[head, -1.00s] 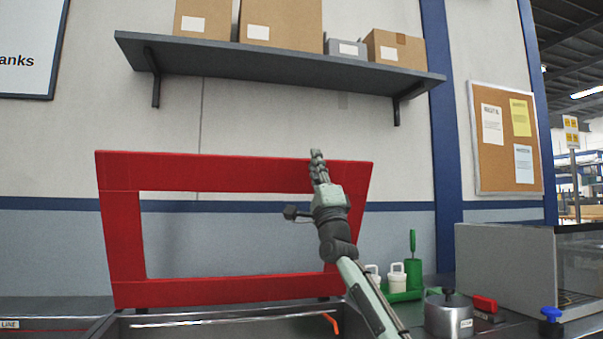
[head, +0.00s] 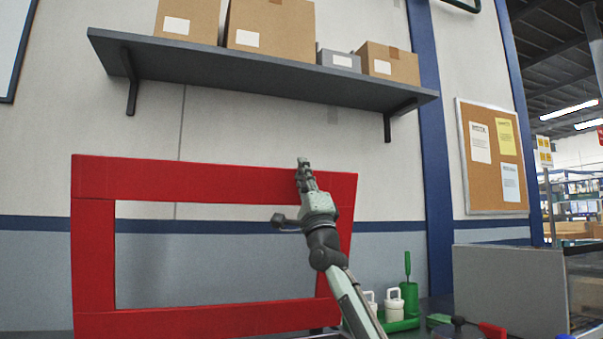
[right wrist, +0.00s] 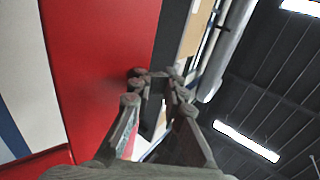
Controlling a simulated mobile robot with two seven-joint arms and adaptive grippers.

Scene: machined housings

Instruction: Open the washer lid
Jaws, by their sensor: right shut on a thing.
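The washer lid (head: 205,181) is a red frame around an open window. It stands raised, close to upright, in front of the wall in the head view. My right gripper (head: 303,172) is at the top bar near the lid's right corner, shut on the lid. In the right wrist view the lid's red face (right wrist: 95,60) fills the left side, beside the fingers (right wrist: 155,82). The exact contact is hard to see. The washer body below the lid is out of the head view. My left gripper is not in view.
A grey wall shelf (head: 270,80) with cardboard boxes (head: 270,25) hangs above the lid. To the right are a green tray (head: 400,322) with white containers and a grey box-like unit (head: 510,290). A cork board (head: 494,158) hangs on the wall.

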